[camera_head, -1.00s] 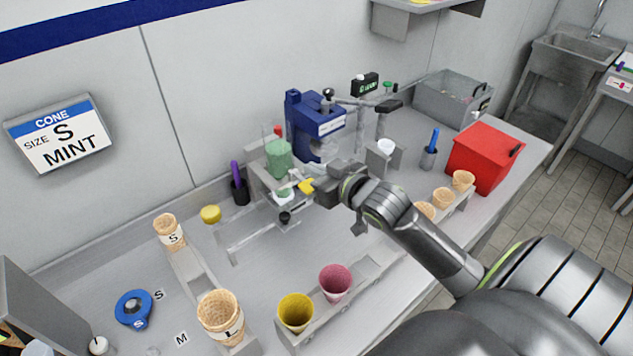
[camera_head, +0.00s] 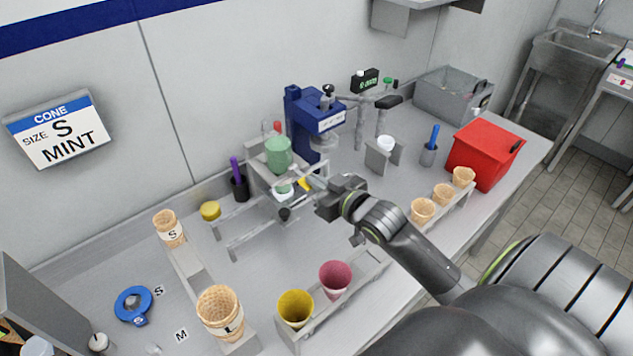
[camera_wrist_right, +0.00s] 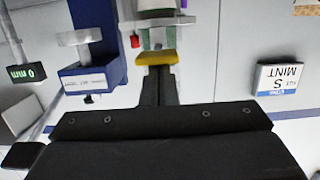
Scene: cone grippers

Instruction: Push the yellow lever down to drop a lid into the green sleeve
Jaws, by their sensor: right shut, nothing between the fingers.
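The yellow lever (camera_head: 304,184) sticks out from the front of a grey dispenser stand, partly hidden by my right gripper (camera_head: 316,184). In the right wrist view the lever (camera_wrist_right: 155,58) lies right at the tips of my dark fingers (camera_wrist_right: 158,72), which are shut and empty. I cannot tell whether they touch it. My left gripper is not in view.
A blue press (camera_head: 310,125) stands behind the stand. A purple pen in a black cup (camera_head: 239,188) is to its left. Yellow and pink cups (camera_head: 335,280) stand in a front rack. A red box (camera_head: 484,155) and several cones are at the right. The wall sign (camera_head: 56,130) reads "S MINT".

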